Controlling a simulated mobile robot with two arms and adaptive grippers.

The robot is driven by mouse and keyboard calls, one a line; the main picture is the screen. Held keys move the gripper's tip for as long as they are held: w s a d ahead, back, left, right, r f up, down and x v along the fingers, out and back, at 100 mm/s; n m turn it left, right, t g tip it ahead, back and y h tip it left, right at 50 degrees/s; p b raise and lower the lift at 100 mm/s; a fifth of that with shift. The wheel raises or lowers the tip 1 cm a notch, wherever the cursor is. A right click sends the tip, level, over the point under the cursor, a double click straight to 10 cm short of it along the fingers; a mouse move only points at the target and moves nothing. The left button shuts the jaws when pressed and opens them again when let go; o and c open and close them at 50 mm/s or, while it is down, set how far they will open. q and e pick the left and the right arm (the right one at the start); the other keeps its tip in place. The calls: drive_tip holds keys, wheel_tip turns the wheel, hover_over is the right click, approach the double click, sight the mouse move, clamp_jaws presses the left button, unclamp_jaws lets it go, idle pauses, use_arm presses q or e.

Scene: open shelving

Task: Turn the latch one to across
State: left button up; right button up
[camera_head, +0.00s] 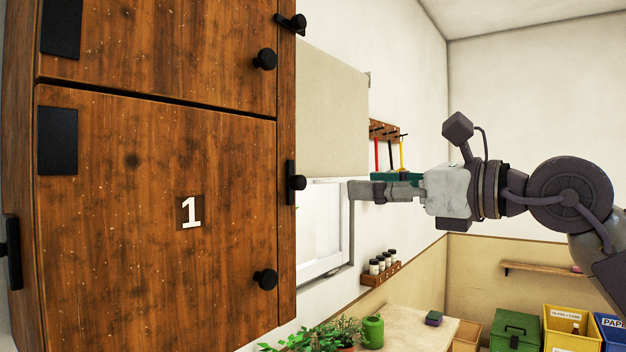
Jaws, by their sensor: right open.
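The wooden cabinet door (150,200) marked with a white 1 fills the left of the head view and looks closed. Its black latch (293,183) sits at the right edge, about mid-height of the door. The latch bar looks upright, along the frame strip, with a round knob on it. My right gripper (355,190) comes in from the right, points left towards the latch, and is open and empty. In the picture a gap separates its fingertips from the latch. My left gripper is out of view.
A round door knob (265,280) sticks out below the latch. The upper door (160,45) has its own latch (291,23), which lies more nearly across. A beige panel (335,110) and a window (325,235) are behind. A table (415,328) with plants stands below.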

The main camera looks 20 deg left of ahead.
drive_tip(key=p, duration=0.3)
approach(303, 184)
drive_tip(key=a, duration=0.3)
drive_tip(key=p+x, duration=0.1)
drive_tip(key=x, duration=0.1)
drive_tip(key=w+p+x, duration=0.1)
drive_tip(key=x, duration=0.2)
drive_tip(key=shift+w+r, duration=0.1)
drive_tip(key=shift+r, duration=0.1)
drive_tip(key=shift+w+a+f, duration=0.1)
drive_tip(key=shift+w+a, duration=0.1)
drive_tip(key=shift+a, duration=0.25)
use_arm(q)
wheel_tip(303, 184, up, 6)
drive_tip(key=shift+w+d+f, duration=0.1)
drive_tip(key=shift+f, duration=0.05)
use_arm(e)
clamp_jaws()
